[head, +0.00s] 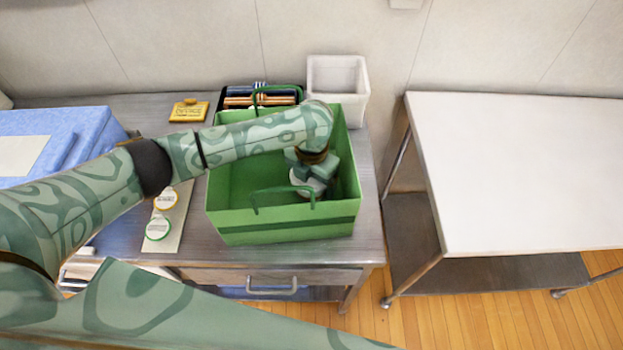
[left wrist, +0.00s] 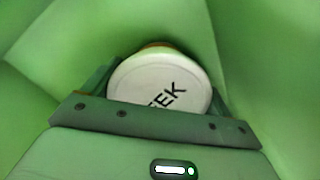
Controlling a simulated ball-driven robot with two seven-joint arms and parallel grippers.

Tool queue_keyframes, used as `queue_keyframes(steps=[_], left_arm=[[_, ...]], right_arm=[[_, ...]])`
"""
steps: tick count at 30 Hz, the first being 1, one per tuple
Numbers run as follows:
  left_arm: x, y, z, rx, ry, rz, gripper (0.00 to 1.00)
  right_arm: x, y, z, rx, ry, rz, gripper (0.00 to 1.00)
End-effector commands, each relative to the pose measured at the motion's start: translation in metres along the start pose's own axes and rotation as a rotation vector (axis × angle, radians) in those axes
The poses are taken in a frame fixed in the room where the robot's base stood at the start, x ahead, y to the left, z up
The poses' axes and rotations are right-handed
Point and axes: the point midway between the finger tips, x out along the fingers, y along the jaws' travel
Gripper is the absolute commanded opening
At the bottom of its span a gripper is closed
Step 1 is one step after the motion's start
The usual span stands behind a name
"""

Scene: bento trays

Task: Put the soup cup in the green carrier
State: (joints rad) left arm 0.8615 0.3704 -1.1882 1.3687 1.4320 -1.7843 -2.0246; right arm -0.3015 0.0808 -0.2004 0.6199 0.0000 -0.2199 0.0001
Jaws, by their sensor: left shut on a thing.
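The green carrier (head: 290,234) is an open box with two thin handles and stands on the metal table. My left gripper (head: 311,180) is inside it, toward its right side, pointing down. The soup cup (head: 300,184) has a white lid and sits between my left fingers, low inside the carrier. In the left wrist view the lid of the cup (left wrist: 160,82) shows dark letters ending in "EEK", with my left gripper (left wrist: 158,105) shut around it. Green carrier walls surround it there. Whether the cup touches the carrier floor is hidden. My right gripper is not in view.
A white bin (head: 338,78) and a black tray (head: 232,98) with utensil-like items stand behind the carrier. A card with round labels (head: 167,220), a yellow box (head: 189,111) and a blue box (head: 60,135) lie left. A white-topped table (head: 520,170) on the right is empty.

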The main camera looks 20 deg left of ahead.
Motion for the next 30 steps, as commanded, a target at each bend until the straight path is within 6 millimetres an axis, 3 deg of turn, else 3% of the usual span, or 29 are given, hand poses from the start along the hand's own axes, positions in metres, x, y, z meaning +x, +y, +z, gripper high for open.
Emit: queue_keyframes(steps=[2, 3, 5, 14, 17, 24, 30], left_arm=[[0.003, 0.000, 0.000, -0.001, 0.000, 0.000, 0.56], [0.004, 0.000, 0.000, -0.001, 0.001, 0.000, 0.88], [0.003, 0.000, 0.000, -0.001, 0.000, 0.000, 1.00], [-0.004, 0.000, 0.000, 0.001, -0.001, 0.001, 1.00], [-0.020, 0.001, 0.001, 0.000, -0.003, 0.001, 1.00], [-0.080, 0.001, 0.001, 0.001, -0.004, 0.001, 1.00], [-0.112, 0.000, 0.000, 0.001, -0.001, 0.001, 1.00]], right_arm=[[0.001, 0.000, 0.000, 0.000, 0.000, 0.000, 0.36], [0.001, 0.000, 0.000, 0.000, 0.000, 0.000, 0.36], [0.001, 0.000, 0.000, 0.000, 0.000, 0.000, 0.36], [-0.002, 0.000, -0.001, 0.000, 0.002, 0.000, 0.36], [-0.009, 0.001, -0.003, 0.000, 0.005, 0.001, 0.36], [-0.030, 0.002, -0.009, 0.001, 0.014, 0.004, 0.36], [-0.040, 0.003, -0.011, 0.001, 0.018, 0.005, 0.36]])
